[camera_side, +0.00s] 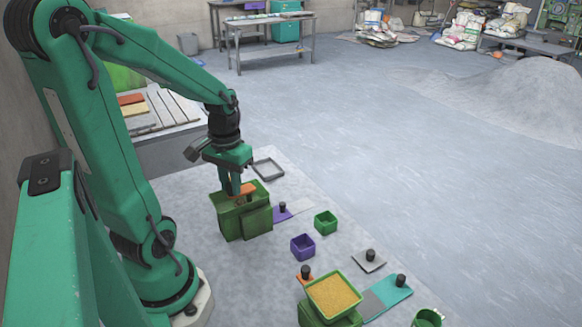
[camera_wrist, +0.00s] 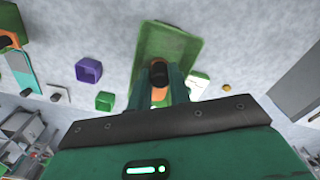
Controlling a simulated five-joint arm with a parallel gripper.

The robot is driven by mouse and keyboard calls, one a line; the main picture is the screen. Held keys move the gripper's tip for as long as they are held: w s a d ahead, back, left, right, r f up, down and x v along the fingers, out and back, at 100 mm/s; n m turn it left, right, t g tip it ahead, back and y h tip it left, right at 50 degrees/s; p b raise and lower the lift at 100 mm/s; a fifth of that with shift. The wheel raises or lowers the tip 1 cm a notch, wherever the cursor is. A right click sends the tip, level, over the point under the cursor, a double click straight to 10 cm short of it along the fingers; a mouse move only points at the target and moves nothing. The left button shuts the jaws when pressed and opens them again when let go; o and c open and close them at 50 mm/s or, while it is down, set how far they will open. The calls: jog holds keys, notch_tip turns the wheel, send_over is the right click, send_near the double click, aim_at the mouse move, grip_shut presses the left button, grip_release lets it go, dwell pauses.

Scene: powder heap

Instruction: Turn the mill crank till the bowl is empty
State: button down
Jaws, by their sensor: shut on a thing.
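My gripper (camera_side: 234,187) points down over a green mill (camera_side: 243,222) at the left of the mat. In the wrist view its fingers (camera_wrist: 160,84) are shut on a black crank knob (camera_wrist: 158,72) with an orange crank arm (camera_wrist: 159,97) beneath. The mill's green bowl (camera_wrist: 180,40) shows a bare green inside where I can see it; the fingers hide part. A second green mill at the front carries a bowl (camera_side: 313,289) filled with yellow grain. Its own orange crank has an upright black knob (camera_side: 305,271).
A purple box (camera_side: 303,247) and a green box (camera_side: 326,222) stand between the mills. Purple, grey and teal plates with black knobs (camera_side: 401,280) lie around them. The floor at right is open up to a grey powder heap (camera_side: 535,100).

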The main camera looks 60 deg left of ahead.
jog(key=shift+w+a, duration=0.15)
jog(key=shift+a, duration=0.85)
jog(key=shift+w+a, duration=0.1)
jog(key=shift+w+a, duration=0.25)
jog(key=shift+a, duration=0.15)
jog(key=shift+w+a, duration=0.15)
jog(key=shift+a, duration=0.15)
jog(key=shift+w+a, duration=0.5)
jog(key=shift+w, duration=0.25)
jog(key=shift+w, duration=0.1)
